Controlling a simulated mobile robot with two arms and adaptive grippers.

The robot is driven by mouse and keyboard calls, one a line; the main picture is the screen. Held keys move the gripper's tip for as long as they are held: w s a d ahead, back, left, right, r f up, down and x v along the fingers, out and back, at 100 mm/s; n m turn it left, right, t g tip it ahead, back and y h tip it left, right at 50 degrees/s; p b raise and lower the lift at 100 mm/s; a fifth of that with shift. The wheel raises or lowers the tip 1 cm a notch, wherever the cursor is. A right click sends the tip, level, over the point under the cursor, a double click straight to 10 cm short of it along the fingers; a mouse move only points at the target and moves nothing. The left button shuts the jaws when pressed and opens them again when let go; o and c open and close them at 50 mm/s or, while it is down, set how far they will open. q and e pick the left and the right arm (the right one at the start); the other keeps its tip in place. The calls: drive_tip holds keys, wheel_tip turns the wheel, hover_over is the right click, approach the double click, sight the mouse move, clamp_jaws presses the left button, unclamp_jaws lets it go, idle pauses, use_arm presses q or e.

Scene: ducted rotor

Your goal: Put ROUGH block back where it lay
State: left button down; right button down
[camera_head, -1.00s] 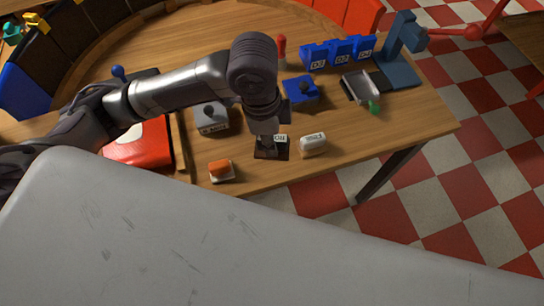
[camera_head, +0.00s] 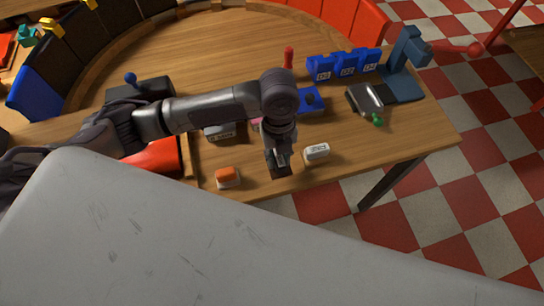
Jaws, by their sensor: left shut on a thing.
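My left gripper (camera_head: 279,158) points down near the front edge of the wooden table. It is shut on a small block with a pale label (camera_head: 282,159), mostly hidden between the fingers. I take it for the ROUGH block, but its label is too small to read. A dark flat patch (camera_head: 281,171) lies right below the fingers. I cannot tell whether the block touches it. A white labelled block (camera_head: 317,152) lies just to the right. An orange-topped block (camera_head: 228,176) lies to the left. My right gripper is not in view.
A grey box (camera_head: 219,132) and a blue piece with a dark knob (camera_head: 311,100) stand behind the gripper. Blue bins (camera_head: 343,66), a metal tray (camera_head: 366,97) and a blue stand (camera_head: 404,75) are at the back right. The table's right part (camera_head: 410,135) is clear.

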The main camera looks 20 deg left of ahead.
use_arm(q)
drive_tip(key=shift+w+a+f, duration=0.25)
drive_tip(key=shift+a+f, duration=0.05)
drive_tip(key=shift+a, duration=0.15)
drive_tip(key=shift+w+a+f, duration=0.25)
drive_tip(key=shift+a+f, duration=0.05)
drive_tip(key=shift+a, duration=0.15)
drive_tip(key=shift+w+a+f, duration=0.1)
drive_tip(key=shift+f, duration=0.1)
wheel_tip(320, 180, down, 3)
drive_tip(key=shift+f+p, duration=0.15)
drive_tip(key=shift+p, duration=0.6)
drive_tip(key=shift+f, duration=0.25)
drive_tip(key=shift+f, duration=0.15)
drive_tip(key=c, duration=0.9)
unclamp_jaws()
